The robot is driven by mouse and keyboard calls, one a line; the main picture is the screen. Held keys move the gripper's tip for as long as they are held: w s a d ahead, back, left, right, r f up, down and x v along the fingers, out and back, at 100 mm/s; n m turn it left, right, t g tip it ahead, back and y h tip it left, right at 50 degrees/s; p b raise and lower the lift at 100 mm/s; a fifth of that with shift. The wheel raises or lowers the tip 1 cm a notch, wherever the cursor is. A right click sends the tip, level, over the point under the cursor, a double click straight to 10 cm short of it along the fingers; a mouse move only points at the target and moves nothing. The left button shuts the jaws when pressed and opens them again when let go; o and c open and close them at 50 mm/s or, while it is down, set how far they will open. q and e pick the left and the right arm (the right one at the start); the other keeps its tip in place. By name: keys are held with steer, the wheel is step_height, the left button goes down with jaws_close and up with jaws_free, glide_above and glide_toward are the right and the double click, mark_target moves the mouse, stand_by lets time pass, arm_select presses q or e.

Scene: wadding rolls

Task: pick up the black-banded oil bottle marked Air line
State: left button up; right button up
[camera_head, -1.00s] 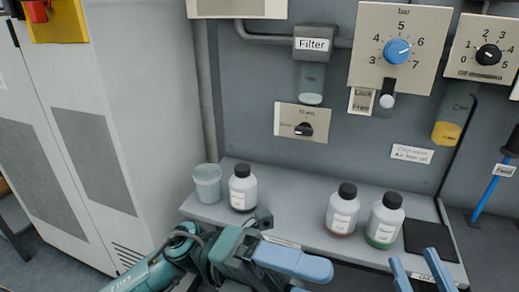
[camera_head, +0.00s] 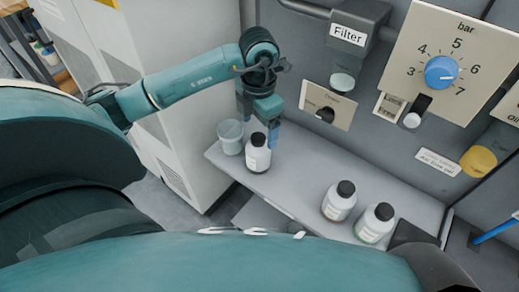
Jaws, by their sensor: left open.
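Three white bottles with black caps stand upright on the grey shelf: the left bottle (camera_head: 258,158), the middle bottle (camera_head: 337,205) and the right bottle (camera_head: 374,226). The right one shows green at its base. The label writing is too small to read, and no black band can be made out clearly now. My left gripper (camera_head: 262,127) points down at the left bottle's cap, its blue fingers open. One finger shows just right of the cap; the bottle partly hides the fingers. I cannot tell whether they touch it. My right gripper is out of view.
A translucent cup (camera_head: 231,139) stands close left of the left bottle. The shelf (camera_head: 296,171) is clear between the left and middle bottles. A dark pad (camera_head: 407,233) lies right of the right bottle. The panel with filter (camera_head: 356,42) and pressure dial (camera_head: 441,72) rises behind.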

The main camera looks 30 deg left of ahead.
mark_target(258, 146)
arm_select(q)
step_height(258, 146, down, 8)
steer(key=shift+r+b, duration=0.1)
steer(key=shift+b, duration=0.3)
steer(key=shift+w+r, duration=0.1)
steer(key=c, duration=1.2)
